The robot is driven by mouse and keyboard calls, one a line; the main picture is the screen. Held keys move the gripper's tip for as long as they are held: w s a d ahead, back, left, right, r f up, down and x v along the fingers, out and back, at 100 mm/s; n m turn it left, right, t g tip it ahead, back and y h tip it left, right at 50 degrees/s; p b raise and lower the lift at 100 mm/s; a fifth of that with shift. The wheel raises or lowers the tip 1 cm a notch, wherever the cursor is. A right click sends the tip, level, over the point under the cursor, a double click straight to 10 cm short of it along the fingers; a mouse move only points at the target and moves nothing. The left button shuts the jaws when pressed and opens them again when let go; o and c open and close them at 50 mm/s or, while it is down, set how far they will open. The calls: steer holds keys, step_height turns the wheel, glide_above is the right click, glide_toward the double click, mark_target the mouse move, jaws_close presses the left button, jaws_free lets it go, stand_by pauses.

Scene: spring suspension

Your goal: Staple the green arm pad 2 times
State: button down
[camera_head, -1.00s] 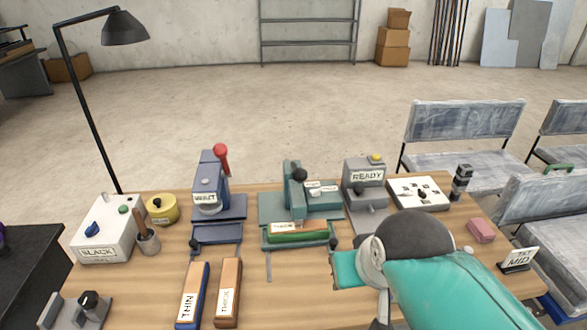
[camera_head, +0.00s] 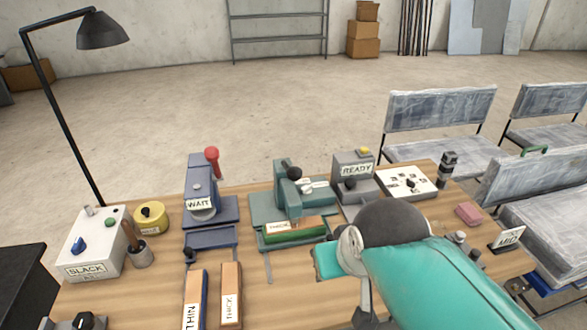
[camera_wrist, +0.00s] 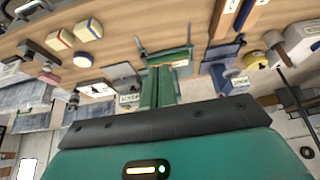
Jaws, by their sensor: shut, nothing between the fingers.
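A green arm pad (camera_head: 537,151) seems to sit on the armrest of the grey bench at the right, clear of my gripper. A green stapler-like press (camera_head: 290,192) stands at the table's middle back; its front tray holds a green-and-brown cartridge (camera_head: 295,233) labelled THICK. My gripper (camera_head: 320,262) is a teal block just right of and in front of that tray. In the wrist view, its fingers (camera_wrist: 158,72) are together and empty, partly hiding the press. Its tips overlap the tray (camera_wrist: 165,57) in that picture; contact cannot be told.
THIN (camera_head: 195,295) and THICK (camera_head: 231,292) bars lie at the front. A lamp (camera_head: 103,32) rises behind the table.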

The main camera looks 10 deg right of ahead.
steer(key=w+a+r+g, duration=0.1)
steer(key=w+r, duration=0.2)
steer(key=w, duration=0.3)
steer(key=w+a+r+g+h, duration=0.1)
steer(key=w+r, duration=0.2)
steer(key=w, duration=0.3)
steer(key=w+a+r+g, duration=0.1)
steer(key=w+r+g, duration=0.1)
steer(key=w+r, duration=0.3)
steer(key=m+g+y, duration=0.1)
steer(key=g, duration=0.2)
glide_toward(294, 168)
steer(key=shift+d+r, duration=0.1)
steer(key=shift+r, duration=0.25)
steer(key=shift+s+f, duration=0.2)
steer(key=shift+f, duration=1.55)
steer(key=shift+s+f, duration=0.15)
steer(key=shift+f, duration=1.6)
